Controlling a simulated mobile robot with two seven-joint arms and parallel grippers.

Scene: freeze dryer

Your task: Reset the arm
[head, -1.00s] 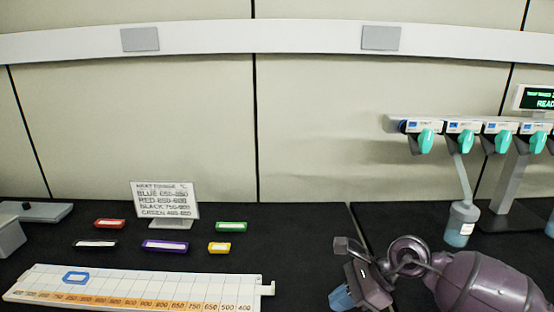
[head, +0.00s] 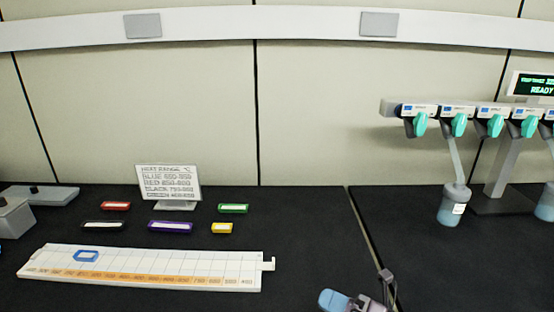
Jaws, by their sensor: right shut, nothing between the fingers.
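My right gripper (head: 332,298) is at the bottom edge, right of centre, with its light blue fingers pointing left. It is shut and empty, low in the picture and apart from the things around it. Only a small part of my right arm shows; the rest is below the picture. My left gripper is not in view.
The freeze dryer manifold (head: 490,110) with teal valves stands at right; a flask (head: 452,207) hangs from it. A white scale board (head: 140,283) bears a blue frame. Several coloured frames lie near a sign (head: 168,183).

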